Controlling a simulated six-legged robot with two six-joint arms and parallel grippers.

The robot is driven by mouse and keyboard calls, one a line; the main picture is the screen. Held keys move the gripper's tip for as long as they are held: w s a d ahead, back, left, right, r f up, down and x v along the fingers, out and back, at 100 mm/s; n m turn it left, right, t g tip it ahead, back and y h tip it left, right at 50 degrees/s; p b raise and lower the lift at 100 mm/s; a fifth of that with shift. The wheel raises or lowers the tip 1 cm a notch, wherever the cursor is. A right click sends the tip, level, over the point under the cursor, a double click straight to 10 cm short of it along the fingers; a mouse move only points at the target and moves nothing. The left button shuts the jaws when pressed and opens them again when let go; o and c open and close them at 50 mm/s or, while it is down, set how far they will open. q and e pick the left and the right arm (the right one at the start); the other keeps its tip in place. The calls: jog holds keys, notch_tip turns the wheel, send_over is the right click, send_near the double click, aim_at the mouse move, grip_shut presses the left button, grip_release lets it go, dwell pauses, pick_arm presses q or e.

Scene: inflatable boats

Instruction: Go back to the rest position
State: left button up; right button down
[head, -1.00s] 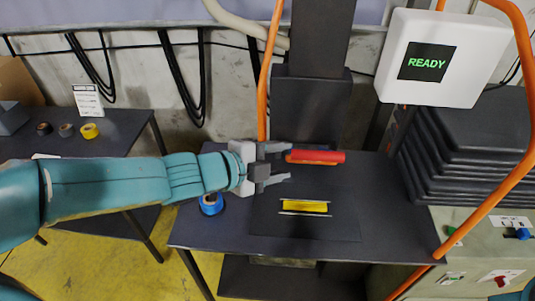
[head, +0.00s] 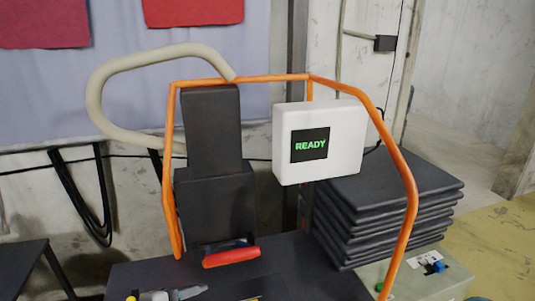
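My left gripper (head: 185,293) shows only in part at the bottom edge of the head view, over the dark table. One grey fingertip and a bit of the white body are visible; the rest is cut off, so I cannot tell if it is open or shut. Nothing is seen held in it. It is in front and to the left of the red handle (head: 231,257), apart from it in the picture. My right gripper is not in view.
A white box (head: 325,170) reads READY. Dark flat sheets (head: 345,235) are stacked at the right, beside a control box with knobs (head: 425,268).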

pick_arm(q)
jog(key=s+d+f+n+g+b, duration=0.1)
jog(key=d+f+n+g, duration=0.1)
jog(key=f, duration=0.6)
jog(key=s+d+f+n+g, duration=0.1)
jog(key=s+f+n, duration=0.15)
jog(key=f, duration=0.45)
jog(key=s+d+f+n+g+b, duration=0.1)
jog(key=d+f+n+g, duration=0.1)
jog(key=f, duration=0.6)
jog(key=s+f+n+g+y, duration=0.3)
jog(key=s+f+n+g, duration=0.1)
jog(key=s+f+n, duration=0.8)
jog(key=shift+a+f+n+g+b, duration=0.35)
jog(key=shift+f+n, duration=0.4)
jog(key=shift+n, duration=0.5)
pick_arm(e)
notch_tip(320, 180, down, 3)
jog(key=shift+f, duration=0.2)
pick_arm(q)
jog(key=shift+w, duration=0.2)
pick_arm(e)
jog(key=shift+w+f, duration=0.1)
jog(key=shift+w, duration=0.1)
pick_arm(q)
jog(key=shift+s, duration=0.1)
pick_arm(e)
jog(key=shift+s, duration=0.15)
